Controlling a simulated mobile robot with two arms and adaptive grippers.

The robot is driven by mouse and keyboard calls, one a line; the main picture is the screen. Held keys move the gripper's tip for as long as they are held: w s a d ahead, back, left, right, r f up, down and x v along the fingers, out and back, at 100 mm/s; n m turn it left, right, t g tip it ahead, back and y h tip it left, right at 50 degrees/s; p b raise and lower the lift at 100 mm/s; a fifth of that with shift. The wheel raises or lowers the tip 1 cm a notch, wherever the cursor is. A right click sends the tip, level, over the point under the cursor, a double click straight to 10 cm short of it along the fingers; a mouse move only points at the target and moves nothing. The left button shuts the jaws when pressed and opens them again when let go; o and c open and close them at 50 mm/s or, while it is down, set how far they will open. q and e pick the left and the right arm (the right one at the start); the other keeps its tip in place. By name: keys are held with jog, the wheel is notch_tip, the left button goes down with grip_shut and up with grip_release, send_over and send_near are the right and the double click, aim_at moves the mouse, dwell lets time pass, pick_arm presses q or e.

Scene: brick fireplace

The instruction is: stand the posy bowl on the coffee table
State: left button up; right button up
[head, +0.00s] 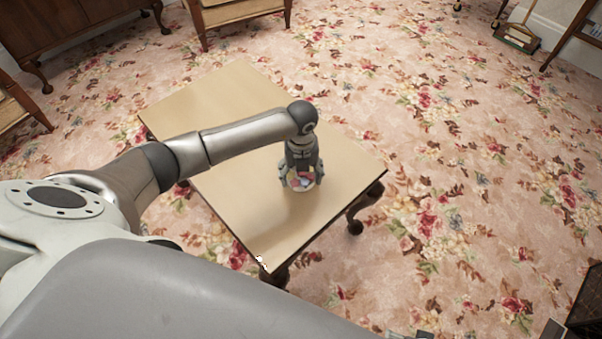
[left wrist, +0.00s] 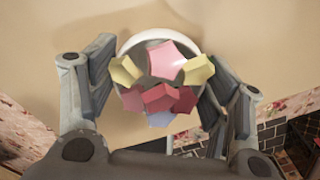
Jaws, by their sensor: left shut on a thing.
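The posy bowl (head: 301,186) is a small white bowl of faceted pink, red, yellow and blue flowers. It is over the right part of the wooden coffee table (head: 215,95), low at the tabletop; I cannot tell whether its base touches. My left gripper (head: 301,176) points down and is shut on the bowl. In the left wrist view the bowl's white rim (left wrist: 128,42) shows between the two fingers, and the flowers hide most of its inside. My right gripper does not show clearly in either view.
A small pale thing (head: 261,261) is at the table's near corner. The rest of the tabletop is bare. Flowered carpet (head: 470,170) lies open to the right.

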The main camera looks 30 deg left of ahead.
pick_arm(q)
jog(key=shift+f, duration=0.1)
jog(key=o, duration=1.1)
jog(key=shift+o, duration=0.2)
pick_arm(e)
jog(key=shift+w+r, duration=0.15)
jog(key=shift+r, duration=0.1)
pick_arm(q)
notch_tip(320, 180, up, 12)
jog(key=shift+r+p, duration=0.15)
jog(key=shift+p, duration=0.8)
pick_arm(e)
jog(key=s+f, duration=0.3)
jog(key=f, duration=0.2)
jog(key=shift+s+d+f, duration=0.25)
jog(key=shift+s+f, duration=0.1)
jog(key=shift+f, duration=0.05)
